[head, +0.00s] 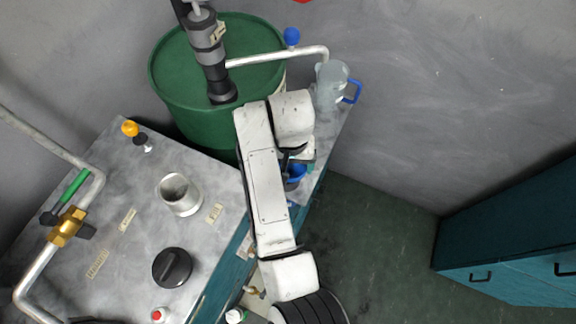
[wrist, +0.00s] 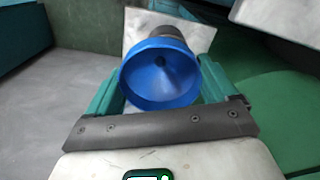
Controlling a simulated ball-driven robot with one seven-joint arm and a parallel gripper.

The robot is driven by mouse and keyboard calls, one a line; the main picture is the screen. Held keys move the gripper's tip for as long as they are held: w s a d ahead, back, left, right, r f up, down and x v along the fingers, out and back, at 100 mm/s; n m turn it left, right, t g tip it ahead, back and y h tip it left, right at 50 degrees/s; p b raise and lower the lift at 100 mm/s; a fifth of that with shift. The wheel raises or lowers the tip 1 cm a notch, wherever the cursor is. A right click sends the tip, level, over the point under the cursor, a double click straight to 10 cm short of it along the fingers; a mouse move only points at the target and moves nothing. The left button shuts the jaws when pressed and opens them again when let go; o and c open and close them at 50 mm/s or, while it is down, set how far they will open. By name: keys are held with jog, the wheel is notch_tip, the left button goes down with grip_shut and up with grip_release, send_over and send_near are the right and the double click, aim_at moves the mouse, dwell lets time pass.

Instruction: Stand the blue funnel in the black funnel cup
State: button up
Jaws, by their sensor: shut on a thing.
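The blue funnel (wrist: 160,80) fills the middle of the wrist view, its wide mouth facing the camera. My gripper (wrist: 164,72) has its teal fingers on either side of the funnel and is shut on it. Just beyond the funnel's rim is a dark round thing (wrist: 168,32), probably the black funnel cup. The funnel hides most of it, so I cannot tell whether the spout is inside it. In the head view the funnel (head: 296,172) shows beside my arm, over the narrow bench strip; my arm hides part of it.
A green drum (head: 170,75) with a pump stands behind my arm. A clear jug (head: 331,80) with a blue handle is at the strip's far end. The grey bench (head: 130,190) at left carries a metal cup (head: 180,195) and a black knob (head: 172,268). Open floor lies right.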

aim_at(291, 170)
jog(key=shift+w+a+f, duration=0.25)
jog(key=shift+w+f, duration=0.15)
jog(key=shift+f, duration=0.15)
jog(key=shift+w+a+f, duration=0.2)
jog(key=shift+w+f, duration=0.2)
jog(key=shift+f, duration=1.65)
jog(key=o, duration=0.9)
